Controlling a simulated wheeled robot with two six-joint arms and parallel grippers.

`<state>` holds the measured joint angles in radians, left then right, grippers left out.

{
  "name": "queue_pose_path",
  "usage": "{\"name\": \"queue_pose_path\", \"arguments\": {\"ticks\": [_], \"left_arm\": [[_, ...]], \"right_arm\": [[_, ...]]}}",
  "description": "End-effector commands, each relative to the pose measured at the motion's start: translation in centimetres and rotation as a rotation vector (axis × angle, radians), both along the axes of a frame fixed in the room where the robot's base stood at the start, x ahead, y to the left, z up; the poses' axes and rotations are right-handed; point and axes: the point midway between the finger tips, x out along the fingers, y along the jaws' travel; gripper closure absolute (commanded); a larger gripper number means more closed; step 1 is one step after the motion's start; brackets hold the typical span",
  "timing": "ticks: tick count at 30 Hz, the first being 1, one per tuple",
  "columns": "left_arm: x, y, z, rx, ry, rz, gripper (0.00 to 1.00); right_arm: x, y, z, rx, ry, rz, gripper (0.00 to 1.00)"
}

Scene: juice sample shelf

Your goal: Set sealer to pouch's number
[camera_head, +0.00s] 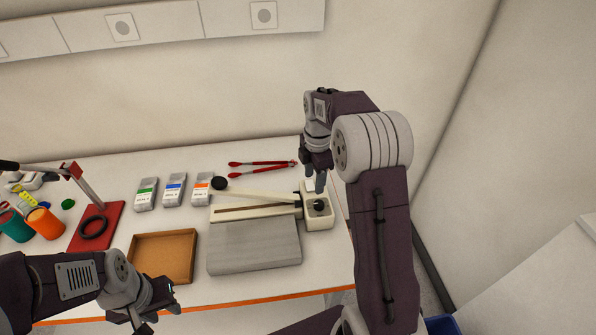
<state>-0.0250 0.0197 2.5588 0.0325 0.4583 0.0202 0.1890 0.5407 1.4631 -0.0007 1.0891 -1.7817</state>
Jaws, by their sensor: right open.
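The cream heat sealer (255,206) lies on the table with a long arm ending in a black knob (219,183). Its black dial (319,206) is on the box at its right end; the dial's setting is too small to read. My right gripper (319,184) is open, pointing down just above and behind the dial.
A grey platform (254,246) lies in front of the sealer, with a brown tray (194,260) to its left. Red tongs (262,164) lie behind. A red stand with a black ring (93,228) and an orange cup (45,222) are at the left.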

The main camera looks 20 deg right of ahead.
Motion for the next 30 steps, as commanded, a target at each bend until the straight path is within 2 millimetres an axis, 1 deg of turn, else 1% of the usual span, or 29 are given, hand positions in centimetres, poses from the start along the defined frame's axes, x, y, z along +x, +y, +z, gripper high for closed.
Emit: {"name": "queue_pose_path", "arguments": {"ticks": [1, 3, 5, 8, 11, 18, 22, 25, 30], "left_arm": [[0.0, 0.0, 1.9, 0.0, 0.0, 0.0, 0.64], [0.0, 0.0, 2.3, 0.0, 0.001, 0.0, 0.64], [0.0, 0.0, 2.3, 0.0, 0.001, 0.0, 0.64], [-0.1, 0.0, 2.0, 0.0, 0.002, 0.0, 0.64], [-0.1, 0.0, 2.1, 0.0, 0.002, 0.0, 0.64], [0.0, 0.0, 3.1, 0.0, 0.001, 0.0, 0.64], [0.0, 0.0, 3.4, 0.0, 0.001, 0.0, 0.64], [0.0, 0.0, 3.5, 0.0, 0.001, 0.0, 0.64], [0.0, 0.0, 3.5, 0.0, 0.001, 0.0, 0.64]], "right_arm": [[0.3, -1.3, 0.6, 0.003, 0.016, -0.028, 0.48], [-0.3, -2.2, -0.5, 0.011, 0.051, -0.053, 0.48], [-0.5, -2.5, -0.7, 0.012, 0.054, -0.061, 0.48], [-0.5, -2.5, -1.0, 0.011, 0.051, -0.062, 0.48], [-0.5, -2.4, -1.9, 0.011, 0.052, -0.062, 0.48], [-0.6, -2.3, -6.8, 0.012, 0.055, -0.062, 0.48], [-0.6, -2.3, -8.8, 0.011, 0.052, -0.062, 0.48], [-0.6, -2.3, -9.6, 0.011, 0.05, -0.062, 0.48], [-0.5, -2.3, -10.0, 0.01, 0.048, -0.062, 0.48]]}}
